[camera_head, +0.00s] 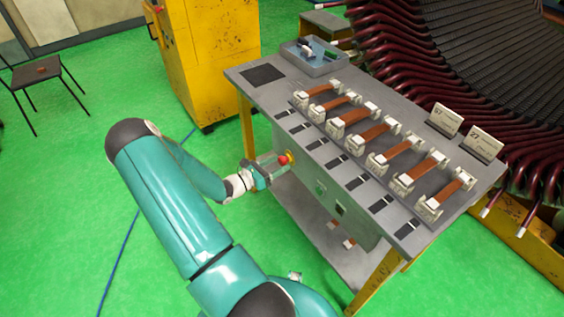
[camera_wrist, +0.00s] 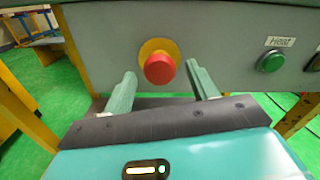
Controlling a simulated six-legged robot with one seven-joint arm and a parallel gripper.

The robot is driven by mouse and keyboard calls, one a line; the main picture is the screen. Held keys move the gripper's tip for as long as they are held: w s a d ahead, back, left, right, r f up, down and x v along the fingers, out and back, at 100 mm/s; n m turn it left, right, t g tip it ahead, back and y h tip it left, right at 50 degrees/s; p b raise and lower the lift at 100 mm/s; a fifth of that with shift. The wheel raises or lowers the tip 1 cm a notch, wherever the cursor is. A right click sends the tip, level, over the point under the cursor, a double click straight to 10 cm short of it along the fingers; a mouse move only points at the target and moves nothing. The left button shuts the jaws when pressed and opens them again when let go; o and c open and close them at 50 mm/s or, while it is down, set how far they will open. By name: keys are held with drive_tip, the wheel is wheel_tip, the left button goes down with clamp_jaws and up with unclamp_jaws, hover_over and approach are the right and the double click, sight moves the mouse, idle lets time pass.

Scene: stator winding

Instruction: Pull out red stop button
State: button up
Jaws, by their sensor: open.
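The red stop button (camera_head: 284,160) sits on a yellow round base on the grey front panel of the workbench. In the wrist view the red button (camera_wrist: 159,68) is ahead of my gripper, a little above the line of the fingertips and between them sideways. My gripper (camera_head: 274,164) is open and empty, with its fingers pointing at the panel. In the wrist view the fingers of my gripper (camera_wrist: 160,80) stand apart on either side of the button. I cannot tell whether they touch it.
A green button (camera_wrist: 271,61) with a label is on the same panel to the right. The workbench top (camera_head: 262,98) carries a row of copper-coloured parts in white holders. A yellow cabinet (camera_head: 210,50) stands behind. Green floor (camera_head: 60,190) is open to the left.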

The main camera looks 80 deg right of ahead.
drive_tip(key=shift+x, duration=1.25)
clamp_jaws()
drive_tip(key=shift+w+a, duration=0.3)
unclamp_jaws()
drive_tip(key=shift+w+a, duration=0.1)
drive_tip(key=v, duration=1.3)
drive_tip(key=shift+w+a, duration=0.2)
drive_tip(key=shift+a, duration=0.05)
